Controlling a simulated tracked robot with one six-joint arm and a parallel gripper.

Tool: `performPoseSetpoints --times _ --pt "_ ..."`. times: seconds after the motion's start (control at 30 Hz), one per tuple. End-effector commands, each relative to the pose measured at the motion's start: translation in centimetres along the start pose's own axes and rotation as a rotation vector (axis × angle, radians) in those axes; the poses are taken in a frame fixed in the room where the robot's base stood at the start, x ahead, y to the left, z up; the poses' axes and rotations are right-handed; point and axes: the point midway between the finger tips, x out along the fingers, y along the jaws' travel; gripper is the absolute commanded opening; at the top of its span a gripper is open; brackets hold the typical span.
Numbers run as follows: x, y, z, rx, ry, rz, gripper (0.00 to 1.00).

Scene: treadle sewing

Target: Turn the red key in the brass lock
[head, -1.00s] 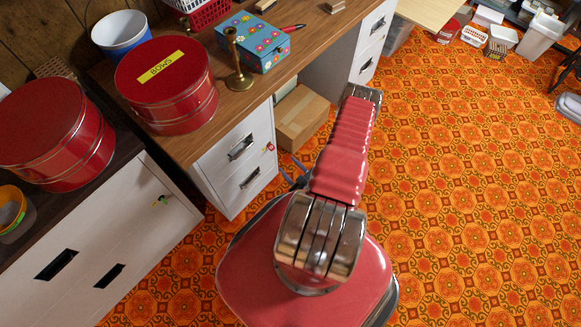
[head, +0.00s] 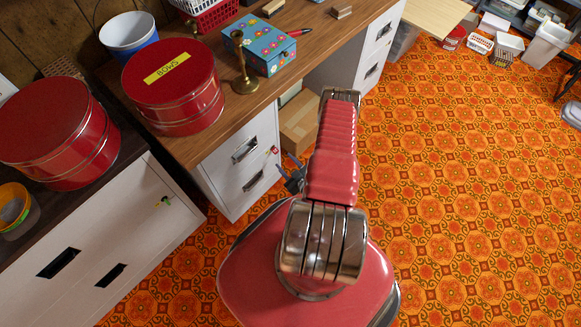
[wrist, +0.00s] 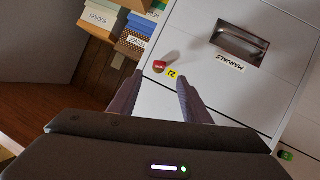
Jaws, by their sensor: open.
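The red key (wrist: 159,66) sits in the front of a white drawer cabinet (wrist: 205,65), with a yellow tag (wrist: 173,73) beside it. The brass lock itself is too small to make out. In the head view the red key (head: 274,150) shows near the cabinet's right edge. In the wrist view my gripper (wrist: 158,80) is open and empty, its two dark fingers spread on either side of the key's line. The key looks just beyond the fingertips, apart from them. In the head view my gripper (head: 292,180) is partly hidden behind my red arm.
A green key (head: 165,201) sits in the lower white cabinet at left. On the desk stand a brass candlestick (head: 242,75), a flowered box (head: 259,45) and a red BOWS tin (head: 172,85). A cardboard box (head: 298,120) is under the desk.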

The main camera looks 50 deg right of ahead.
Motion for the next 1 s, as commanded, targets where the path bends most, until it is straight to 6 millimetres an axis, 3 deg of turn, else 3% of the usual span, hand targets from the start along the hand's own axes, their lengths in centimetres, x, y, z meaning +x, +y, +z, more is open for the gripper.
performPoseSetpoints --times 0.5,0.93,1.0 --pt "6.8 0.0 0.0 -0.002 0.002 -0.001 0.44" --pt "7.7 0.1 0.0 0.000 0.001 0.002 0.44" --pt "7.7 0.1 0.0 0.000 0.001 0.001 0.40"
